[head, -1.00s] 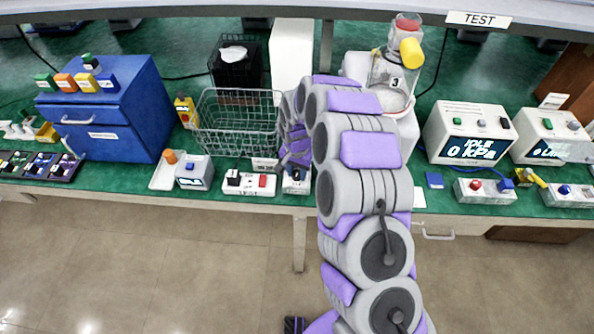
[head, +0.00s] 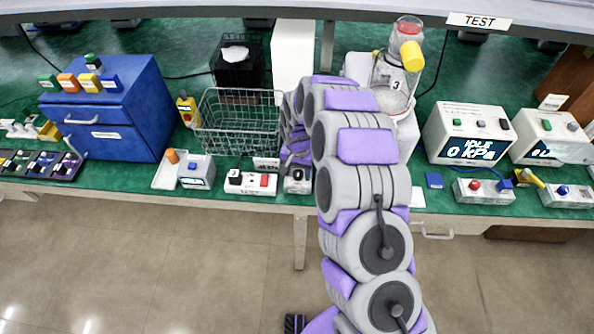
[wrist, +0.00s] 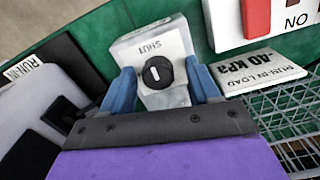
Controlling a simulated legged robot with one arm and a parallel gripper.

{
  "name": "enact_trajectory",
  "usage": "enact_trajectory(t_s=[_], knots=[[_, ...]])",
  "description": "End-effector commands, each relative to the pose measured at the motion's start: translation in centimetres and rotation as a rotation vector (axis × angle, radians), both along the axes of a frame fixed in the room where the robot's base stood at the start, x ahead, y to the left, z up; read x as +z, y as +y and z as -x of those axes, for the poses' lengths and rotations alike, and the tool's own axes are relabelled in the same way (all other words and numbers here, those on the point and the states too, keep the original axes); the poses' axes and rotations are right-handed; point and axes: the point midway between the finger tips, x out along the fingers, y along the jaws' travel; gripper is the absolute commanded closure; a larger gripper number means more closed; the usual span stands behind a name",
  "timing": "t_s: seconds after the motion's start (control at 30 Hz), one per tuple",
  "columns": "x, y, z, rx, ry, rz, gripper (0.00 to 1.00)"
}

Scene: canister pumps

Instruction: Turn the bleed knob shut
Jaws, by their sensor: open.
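The bleed knob (wrist: 158,72) is a round black knob with a short white mark, on top of a small light grey box (wrist: 150,45) labelled SHUT. In the wrist view the white mark runs roughly toward and away from the label. My gripper (wrist: 160,67) is open, with one blue finger on each side of the knob in the picture; I see no clear contact. In the head view the box (head: 297,187) stands at the bench's front edge, just below my gripper, whose fingers I cannot make out there.
A white switch box (head: 250,184) with a red switch stands left of the knob box. A wire basket (head: 238,140) is behind it. A pump canister (head: 392,85) stands behind my arm.

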Motion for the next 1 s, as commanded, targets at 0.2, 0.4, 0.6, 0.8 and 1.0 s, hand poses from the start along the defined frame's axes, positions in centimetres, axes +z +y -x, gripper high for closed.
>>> enact_trajectory(t_s=[0.2, 0.4, 0.6, 0.8, 1.0], knots=[[0.8, -0.1, -0.1, -0.001, -0.002, -0.001, 0.39], [4.2, 0.0, -0.1, -0.001, -0.004, -0.001, 0.39], [8.8, 0.1, -0.2, -0.001, -0.004, -0.001, 0.39], [13.0, 0.1, -0.2, 0.0, -0.003, 0.001, 0.39], [16.0, 0.2, -0.3, 0.0, -0.003, 0.001, 0.39]])
